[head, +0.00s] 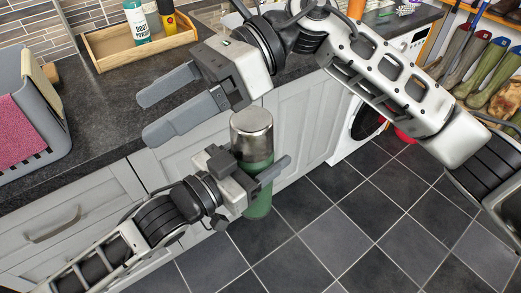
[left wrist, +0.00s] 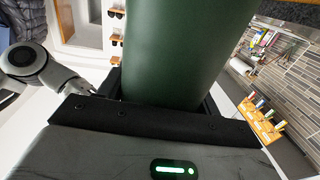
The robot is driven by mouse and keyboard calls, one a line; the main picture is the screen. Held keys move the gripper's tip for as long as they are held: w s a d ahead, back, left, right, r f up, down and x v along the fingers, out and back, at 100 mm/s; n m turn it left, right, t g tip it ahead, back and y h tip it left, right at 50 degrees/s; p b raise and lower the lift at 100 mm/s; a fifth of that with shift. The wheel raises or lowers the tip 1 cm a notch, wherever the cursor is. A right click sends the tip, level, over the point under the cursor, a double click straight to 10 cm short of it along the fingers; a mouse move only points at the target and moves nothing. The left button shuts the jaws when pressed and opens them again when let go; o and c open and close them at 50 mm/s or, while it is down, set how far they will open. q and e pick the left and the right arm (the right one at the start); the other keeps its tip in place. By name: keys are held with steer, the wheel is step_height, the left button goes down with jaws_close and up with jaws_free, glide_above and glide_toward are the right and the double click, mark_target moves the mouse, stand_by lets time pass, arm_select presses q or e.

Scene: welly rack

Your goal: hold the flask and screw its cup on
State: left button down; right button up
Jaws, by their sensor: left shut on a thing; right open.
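The green flask (head: 259,206) stands about upright in front of the counter, held in the air by my left gripper (head: 266,177). The left gripper is shut around its body. The flask's green side fills the middle of the left wrist view (left wrist: 185,50). A silver cup (head: 251,124) sits on top of the flask in the head view; I cannot tell how tightly it is fitted. My right gripper (head: 144,116) is open and empty, above and left of the cup, its two fingers pointing left over the counter edge.
A wooden tray (head: 103,60) with bottles, one labelled boot powder (head: 137,22), stands on the dark counter (head: 95,108). A grey basket (head: 35,95) with a pink cloth is at the left. Several boots (head: 470,60) stand at the right.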

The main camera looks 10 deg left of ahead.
step_height(320, 180, down, 3)
steer(key=d+n+t+h, duration=0.2)
steer(key=n+t+h, duration=0.1)
steer(key=h, duration=0.3)
steer(key=n+t+h, duration=0.1)
steer(key=t+h, duration=0.5)
glide_above(251, 118)
steer(key=shift+r, duration=0.25)
steer(key=shift+f, duration=0.1)
steer(key=shift+f, duration=3.9)
